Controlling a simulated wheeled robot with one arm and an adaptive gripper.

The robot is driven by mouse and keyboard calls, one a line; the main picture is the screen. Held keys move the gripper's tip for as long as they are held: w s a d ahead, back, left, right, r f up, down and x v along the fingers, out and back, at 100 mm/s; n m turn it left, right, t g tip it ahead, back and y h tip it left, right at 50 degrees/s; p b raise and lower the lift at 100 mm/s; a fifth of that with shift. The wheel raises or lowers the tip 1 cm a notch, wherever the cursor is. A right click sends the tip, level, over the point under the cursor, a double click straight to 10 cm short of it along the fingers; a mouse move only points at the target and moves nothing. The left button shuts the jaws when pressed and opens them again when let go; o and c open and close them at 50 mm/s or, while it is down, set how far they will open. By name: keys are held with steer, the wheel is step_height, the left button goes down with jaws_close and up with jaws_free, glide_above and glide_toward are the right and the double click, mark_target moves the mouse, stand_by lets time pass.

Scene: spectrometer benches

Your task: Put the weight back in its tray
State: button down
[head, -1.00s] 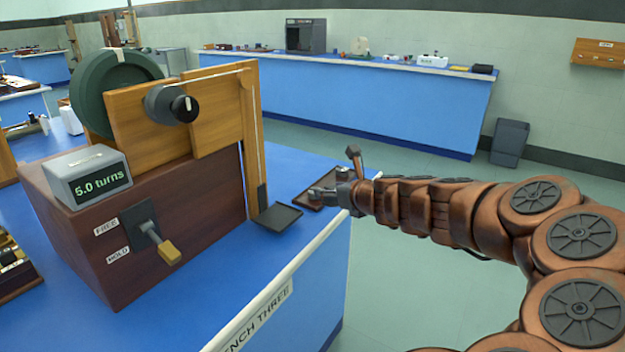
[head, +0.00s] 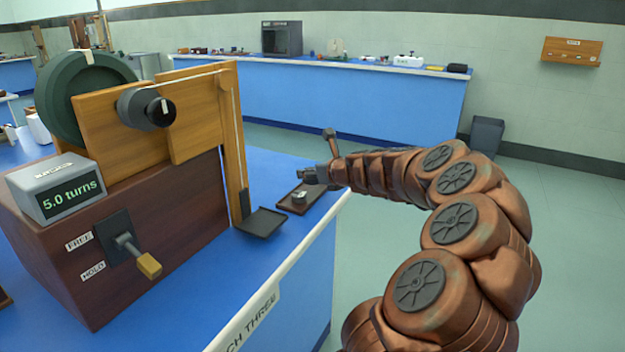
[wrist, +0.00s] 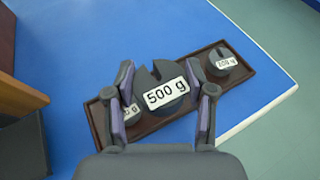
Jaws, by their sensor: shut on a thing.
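My gripper (wrist: 166,92) is shut on the 500 g weight (wrist: 174,77), a dark slotted disc with a white label. The brown weight tray (wrist: 247,88) lies beneath it. A smaller weight (wrist: 221,62) sits at the tray's right end, and another weight (wrist: 127,110) is partly hidden behind my left finger. In the head view my gripper (head: 314,174) is over the far part of the tray (head: 323,201), with a small weight (head: 299,197) nearer the front. I cannot tell whether the held weight touches the tray.
A dark flat pan (head: 263,222) hangs or rests beside the wooden post (head: 233,150), left of the tray. The apparatus box (head: 170,240) carries a lever (head: 149,264) and a display (head: 68,195) reading 5.0 turns. The bench edge (head: 290,270) runs close to the right.

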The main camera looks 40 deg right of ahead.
mark_target(314, 188)
steer(key=shift+w+d+f, duration=0.15)
steer(key=shift+w+d, duration=0.5)
steer(key=shift+d, duration=0.05)
steer(key=shift+w+d+f, duration=0.1)
steer(key=shift+w+d, duration=0.55)
steer(key=shift+f+b, duration=0.85)
steer(key=shift+f, duration=0.85)
steer(key=shift+f, duration=0.1)
steer(key=shift+c, duration=2)
jaws_free()
steer(key=shift+s+r, duration=0.3)
steer(key=shift+s, duration=0.05)
steer(key=p+v, duration=0.1)
steer(key=v, duration=1)
steer(key=shift+s+p, duration=0.1)
steer(key=shift+p, duration=0.3)
steer(key=shift+a, duration=0.15)
